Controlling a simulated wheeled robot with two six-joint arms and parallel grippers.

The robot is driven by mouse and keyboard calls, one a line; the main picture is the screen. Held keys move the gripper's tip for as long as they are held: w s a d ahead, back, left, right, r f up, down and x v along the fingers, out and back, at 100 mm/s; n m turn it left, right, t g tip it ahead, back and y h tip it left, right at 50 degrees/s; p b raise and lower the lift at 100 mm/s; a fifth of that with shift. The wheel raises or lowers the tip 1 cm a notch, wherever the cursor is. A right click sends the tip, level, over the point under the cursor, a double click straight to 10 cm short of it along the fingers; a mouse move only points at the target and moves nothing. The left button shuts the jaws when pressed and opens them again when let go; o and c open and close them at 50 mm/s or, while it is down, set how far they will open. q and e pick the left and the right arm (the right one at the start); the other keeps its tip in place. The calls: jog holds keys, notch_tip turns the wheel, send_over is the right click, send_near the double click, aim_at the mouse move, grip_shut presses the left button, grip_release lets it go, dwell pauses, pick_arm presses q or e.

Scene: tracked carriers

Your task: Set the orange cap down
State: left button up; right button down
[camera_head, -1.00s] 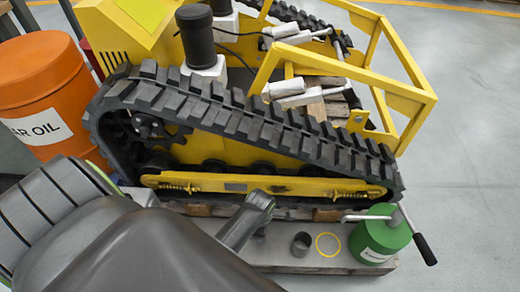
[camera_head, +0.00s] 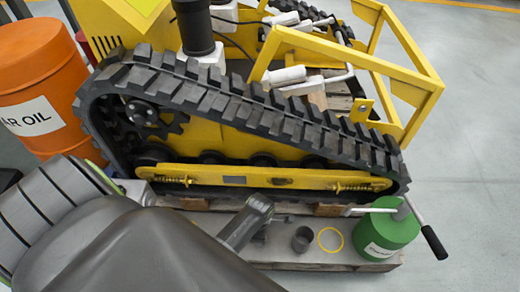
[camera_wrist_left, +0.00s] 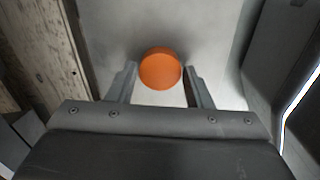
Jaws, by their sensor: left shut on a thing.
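The orange cap (camera_wrist_left: 160,69) is a round disc seen from above in the left wrist view, between the two grey fingers. My left gripper (camera_wrist_left: 162,71) is shut on it. A pale grey surface lies behind the cap; I cannot tell whether the cap touches it. In the head view my left arm reaches in from the lower left over a grey bench (camera_head: 335,257), and the cap is hidden there. My right gripper is not in view.
An orange oil drum (camera_head: 40,90) is at the left.

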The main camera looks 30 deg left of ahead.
pick_arm(q)
jog(key=o, duration=1)
